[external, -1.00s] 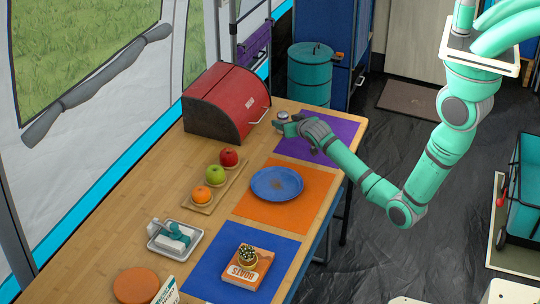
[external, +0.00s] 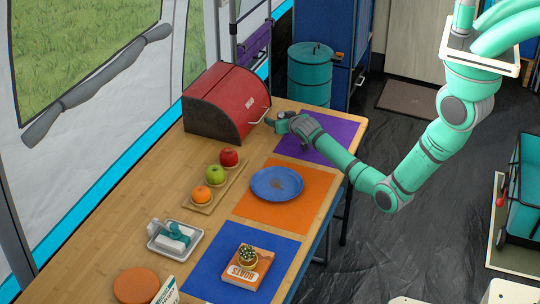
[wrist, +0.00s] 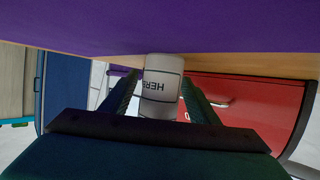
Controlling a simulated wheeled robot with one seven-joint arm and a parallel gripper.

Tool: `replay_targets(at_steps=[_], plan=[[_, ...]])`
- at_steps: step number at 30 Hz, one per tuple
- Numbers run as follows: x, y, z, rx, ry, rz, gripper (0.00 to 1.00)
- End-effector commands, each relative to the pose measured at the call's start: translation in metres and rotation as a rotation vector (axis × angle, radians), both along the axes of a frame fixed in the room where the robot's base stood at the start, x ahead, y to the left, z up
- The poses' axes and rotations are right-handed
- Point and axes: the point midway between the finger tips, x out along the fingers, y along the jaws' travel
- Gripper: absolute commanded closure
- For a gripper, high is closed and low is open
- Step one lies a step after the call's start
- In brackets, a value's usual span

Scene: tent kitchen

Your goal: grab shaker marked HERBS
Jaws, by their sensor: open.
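The white shaker marked HERBS (wrist: 162,84) shows in the wrist view between the two fingers of my gripper (wrist: 160,92). Its lettering appears upside down there, and a gap shows on each side of it. My gripper is open. In the external view my gripper (external: 277,121) is low over the far end of the table, at the left edge of the purple mat and beside the red bread box. The shaker is mostly hidden by the gripper in that view.
The red bread box (external: 226,103) with a handle stands close left of my gripper. The purple mat (external: 335,135) is otherwise clear. A blue plate (external: 277,184) on an orange mat (external: 318,200) and a fruit board (external: 206,207) are nearer the camera.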

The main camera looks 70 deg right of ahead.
Motion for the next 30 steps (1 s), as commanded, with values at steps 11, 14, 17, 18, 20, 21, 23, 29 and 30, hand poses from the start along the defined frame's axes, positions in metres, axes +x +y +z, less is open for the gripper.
replay_targets(at_steps=[11,14,17,18,20,21,23,29,30], plan=[[0.000,0.000,0.000,-0.001,-0.001,0.000,0.91],[0.000,0.000,0.001,-0.001,-0.001,0.000,0.91],[0.000,0.000,0.007,-0.001,-0.003,0.001,0.91],[0.001,0.000,0.012,-0.002,-0.004,0.001,0.91],[0.000,0.000,0.020,-0.002,-0.004,0.000,0.91],[0.001,0.000,0.028,-0.002,-0.006,0.000,0.91],[0.001,0.000,0.039,-0.003,-0.005,0.001,0.91],[0.000,0.000,0.075,-0.001,-0.003,0.000,0.91],[0.000,0.000,0.081,-0.002,-0.003,0.001,0.91]])
